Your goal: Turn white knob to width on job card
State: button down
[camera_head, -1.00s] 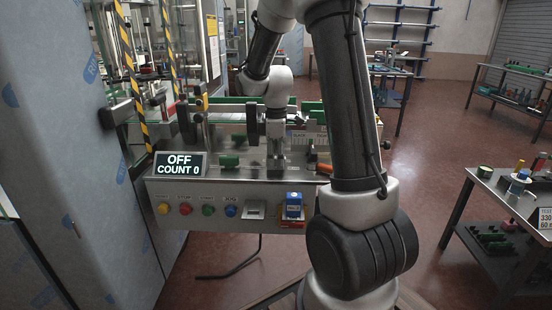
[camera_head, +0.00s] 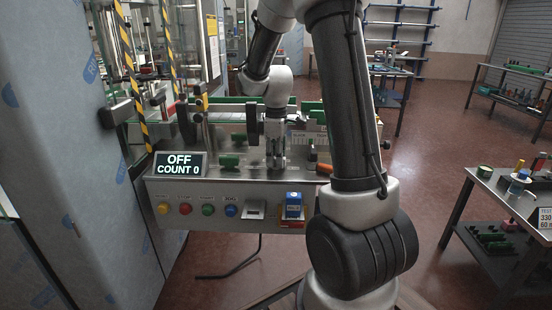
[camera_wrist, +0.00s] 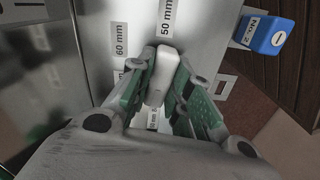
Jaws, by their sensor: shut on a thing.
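The white knob (camera_wrist: 163,66) is a pale elongated bar in the wrist view, with my gripper (camera_wrist: 158,84) shut on it. The green-padded fingers lie on either side. Width labels surround it: "60 mm" (camera_wrist: 120,40) to the upper left, "50 mm" (camera_wrist: 166,18) beyond the knob's far end, and another partly hidden between the fingers. In the head view my gripper (camera_head: 276,160) points down at the steel machine top; the knob cannot be made out there. A card (camera_head: 544,219) at the right edge, cut off, shows "330" and "60"; it may be the job card.
A display (camera_head: 180,164) reads "OFF COUNT 0". Green blocks and guide rails stand behind my gripper. A side table (camera_head: 500,190) stands right.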

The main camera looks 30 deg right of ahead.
jog(key=m, duration=1)
jog(key=shift+m, duration=0.4)
jog(key=m, duration=0.5)
jog(key=shift+m, duration=0.3)
jog(key=m, duration=0.5)
jog(key=shift+w+m, duration=0.1)
jog(key=shift+m, duration=0.2)
jog(key=c, duration=1.3)
grip_release()
